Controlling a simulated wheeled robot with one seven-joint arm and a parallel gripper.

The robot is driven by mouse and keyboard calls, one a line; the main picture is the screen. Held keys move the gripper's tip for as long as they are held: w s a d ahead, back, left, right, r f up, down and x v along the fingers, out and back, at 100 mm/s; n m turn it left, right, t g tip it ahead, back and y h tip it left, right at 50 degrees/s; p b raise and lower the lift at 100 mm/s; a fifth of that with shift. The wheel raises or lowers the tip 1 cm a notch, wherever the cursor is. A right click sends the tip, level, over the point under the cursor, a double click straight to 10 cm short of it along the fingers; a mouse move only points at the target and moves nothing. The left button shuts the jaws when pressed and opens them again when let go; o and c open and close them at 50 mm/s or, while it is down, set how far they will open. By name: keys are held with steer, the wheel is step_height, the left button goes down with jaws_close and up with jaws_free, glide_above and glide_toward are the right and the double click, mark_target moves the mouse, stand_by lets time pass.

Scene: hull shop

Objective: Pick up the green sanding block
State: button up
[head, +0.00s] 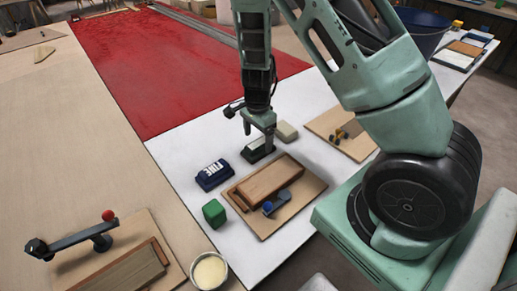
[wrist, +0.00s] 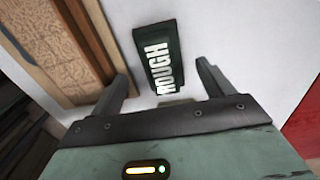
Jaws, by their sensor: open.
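The dark green sanding block (wrist: 158,52) bears the word ROUGH and lies on the white table top. In the wrist view it sits between and just beyond my two fingertips, with clear white on each side. In the head view it shows as a small dark block (head: 253,156) under my gripper (head: 259,140), partly hidden by the fingers. My gripper (wrist: 162,78) is open and empty, above the block. A blue block marked FINE (head: 213,174) lies to its left in the head view, and a plain green cube (head: 214,213) lies nearer the front.
A wooden board with a box-like frame (head: 272,180) and a blue-handled tool stands close beside the block. A pale block (head: 287,131) lies just behind it. Another board (head: 343,135) is at right. A red panel (head: 170,70) is at the back; a cup (head: 209,271) stands in front.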

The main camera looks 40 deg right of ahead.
mark_target(259, 143)
steer(key=f, duration=0.4)
steer(key=shift+d, duration=0.25)
steer(key=c, duration=1.2)
steer(key=shift+w+r, duration=0.1)
step_height(259, 143, up, 10)
steer(key=shift+f+p, duration=0.1)
steer(key=shift+p, duration=0.35)
steer(key=o, duration=0.5)
steer(key=shift+c, duration=1.3)
steer(key=shift+a, duration=0.1)
